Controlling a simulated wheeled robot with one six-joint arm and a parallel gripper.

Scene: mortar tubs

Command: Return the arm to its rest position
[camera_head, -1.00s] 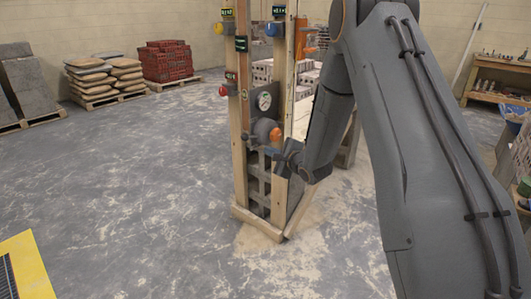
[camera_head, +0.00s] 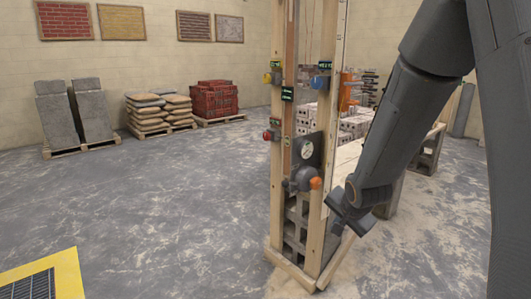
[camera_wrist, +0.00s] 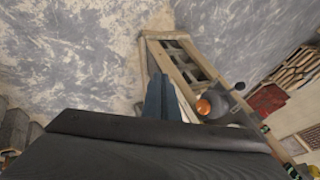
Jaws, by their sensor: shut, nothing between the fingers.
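My arm comes down from the upper right in the head view, and my gripper (camera_head: 349,213) hangs at its end, just right of the foot of a wooden post frame (camera_head: 328,125). In the wrist view my gripper (camera_wrist: 161,95) shows as two dark fingers close together, shut with nothing between them. The floor and the frame's base lie beyond the fingertips. An orange knob (camera_wrist: 204,106) on the frame shows right of the fingers. I cannot tell from the head view exactly how far the gripper is from the post.
Slabs (camera_head: 92,112), sacks (camera_head: 160,112) and red bricks (camera_head: 216,98) sit on pallets along the wall. A yellow-edged floor grate (camera_head: 70,275) is at lower left.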

